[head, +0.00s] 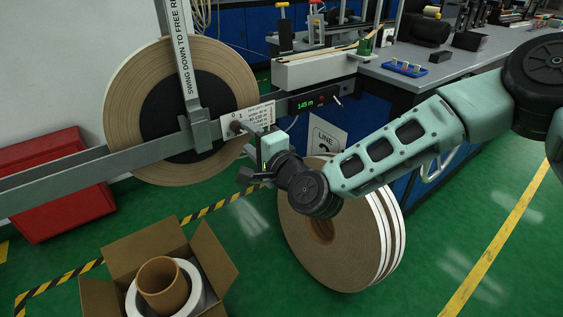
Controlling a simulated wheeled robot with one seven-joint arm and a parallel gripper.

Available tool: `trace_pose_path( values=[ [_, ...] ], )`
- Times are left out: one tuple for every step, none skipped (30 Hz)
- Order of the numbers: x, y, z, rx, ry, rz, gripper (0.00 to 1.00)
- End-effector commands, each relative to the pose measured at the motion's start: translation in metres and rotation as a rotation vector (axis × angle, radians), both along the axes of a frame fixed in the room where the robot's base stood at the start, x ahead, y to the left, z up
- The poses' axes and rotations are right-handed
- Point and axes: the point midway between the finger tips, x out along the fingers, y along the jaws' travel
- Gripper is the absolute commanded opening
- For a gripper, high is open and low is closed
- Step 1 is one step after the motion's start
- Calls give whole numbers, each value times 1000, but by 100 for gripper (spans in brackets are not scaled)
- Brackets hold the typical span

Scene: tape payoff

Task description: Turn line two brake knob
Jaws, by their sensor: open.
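The depth between jaws and knob is hard to judge. A "LINE" sign (327,137) hangs behind my arm; its number is partly hidden.
A large tape roll (120,100) hangs behind the bar (60,187) and an upright "SWING DOWN" arm (185,65). More rolls (340,255) stand below my wrist. An open carton (215,265) and red box (70,185) flank the green floor. A bench (460,65) stands behind.

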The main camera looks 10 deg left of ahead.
Motion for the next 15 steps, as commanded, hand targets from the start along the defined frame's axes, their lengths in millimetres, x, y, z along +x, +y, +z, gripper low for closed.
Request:
trace_pose_path(
  values=[
    [-8,-10,1,-2,1,1,47],
    [-13,-15,1,-2,1,2,47],
    [-19,-23,1,-2,2,1,47],
    [-23,-28,1,-2,2,1,47],
    [-28,-34,1,-2,2,1,47],
    [-34,-41,1,-2,2,1,47],
    [-39,-46,1,-3,3,1,47],
    [-44,-52,1,-2,2,1,47],
    [-50,-59,1,-2,2,2,47],
    [-54,-64,1,-2,1,1,47],
    [-58,-68,1,-2,2,1,47],
    [-63,-75,1,-2,1,1,47],
    [-67,-79,1,-2,1,1,47],
    [-70,-82,1,-1,2,0,47],
    [-74,-87,0,-2,3,1,47]
  ],
)
